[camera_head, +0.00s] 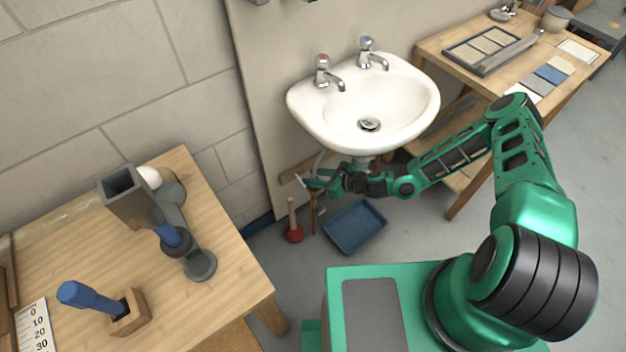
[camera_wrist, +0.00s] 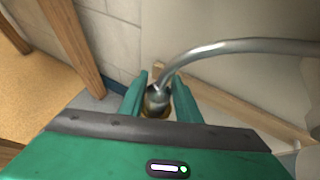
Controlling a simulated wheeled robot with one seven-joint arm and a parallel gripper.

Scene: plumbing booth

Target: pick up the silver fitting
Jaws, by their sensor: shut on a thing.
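The silver fitting (camera_wrist: 157,97) shows in the wrist view between the two green fingers of my gripper (camera_wrist: 158,88). It sits at the end of a curved silver pipe (camera_wrist: 235,46) that runs up and off to the right. A brass-coloured part (camera_wrist: 154,112) shows just beside the fitting, partly hidden by the fingers. My gripper is shut on the fitting. In the head view my gripper (camera_head: 314,182) is low under the front left of the white sink (camera_head: 303,106), and the fitting is too small and covered to make out there.
A blue tray (camera_head: 355,226) and a red plunger (camera_head: 293,234) are on the floor below my gripper. A wooden bench (camera_head: 240,287) with pipe pieces and blue-handled tools stands at left. Another wooden table (camera_head: 440,48) stands at right. A wooden batten (camera_wrist: 240,118) runs along the wall.

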